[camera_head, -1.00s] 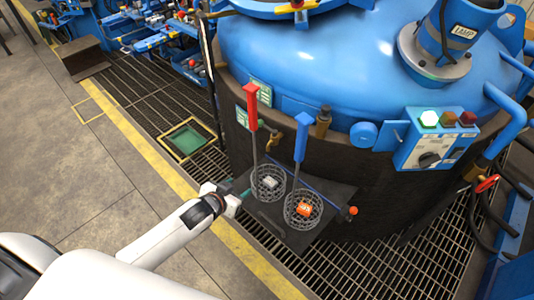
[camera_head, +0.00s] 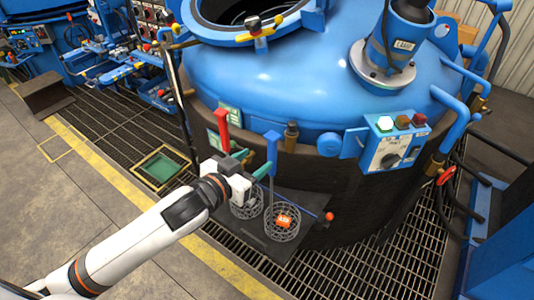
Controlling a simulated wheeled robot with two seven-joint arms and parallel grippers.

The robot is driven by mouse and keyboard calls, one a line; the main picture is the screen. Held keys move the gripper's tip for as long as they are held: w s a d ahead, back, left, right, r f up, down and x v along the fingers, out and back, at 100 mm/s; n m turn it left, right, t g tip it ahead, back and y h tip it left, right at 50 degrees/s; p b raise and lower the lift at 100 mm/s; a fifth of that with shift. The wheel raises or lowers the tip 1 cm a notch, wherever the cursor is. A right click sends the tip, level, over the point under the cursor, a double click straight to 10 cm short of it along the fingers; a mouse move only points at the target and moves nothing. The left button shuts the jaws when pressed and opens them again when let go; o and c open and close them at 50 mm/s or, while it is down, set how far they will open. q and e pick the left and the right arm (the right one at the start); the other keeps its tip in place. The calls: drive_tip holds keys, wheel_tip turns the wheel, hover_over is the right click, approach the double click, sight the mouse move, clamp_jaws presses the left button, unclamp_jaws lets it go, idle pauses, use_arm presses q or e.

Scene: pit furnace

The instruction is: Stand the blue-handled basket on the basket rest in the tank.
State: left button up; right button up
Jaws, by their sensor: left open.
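The blue-handled basket (camera_head: 282,232) is a wire mesh basket with an orange piece inside. It stands on a dark shelf (camera_head: 262,240) on the tank's side, and its blue handle (camera_head: 271,150) rises upright. My left gripper (camera_head: 254,162) is open, with its green fingers close to the blue handle; I cannot tell whether they touch it. The blue tank (camera_head: 300,75) has a round open hatch (camera_head: 190,18) on top. The basket rest inside is not visible. My right gripper is not in view.
A red-handled basket (camera_head: 221,128) stands left of the blue-handled one, partly hidden by my left gripper. A control box (camera_head: 392,145) with a green lamp is on the tank's right. A lamp fitting (camera_head: 385,70) stands on the tank top. Floor grating surrounds the tank.

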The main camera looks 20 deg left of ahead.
sight(270, 150)
use_arm(q)
drive_tip(key=x, duration=0.7)
drive_tip(key=shift+w, duration=0.15)
clamp_jaws()
idle(0.4)
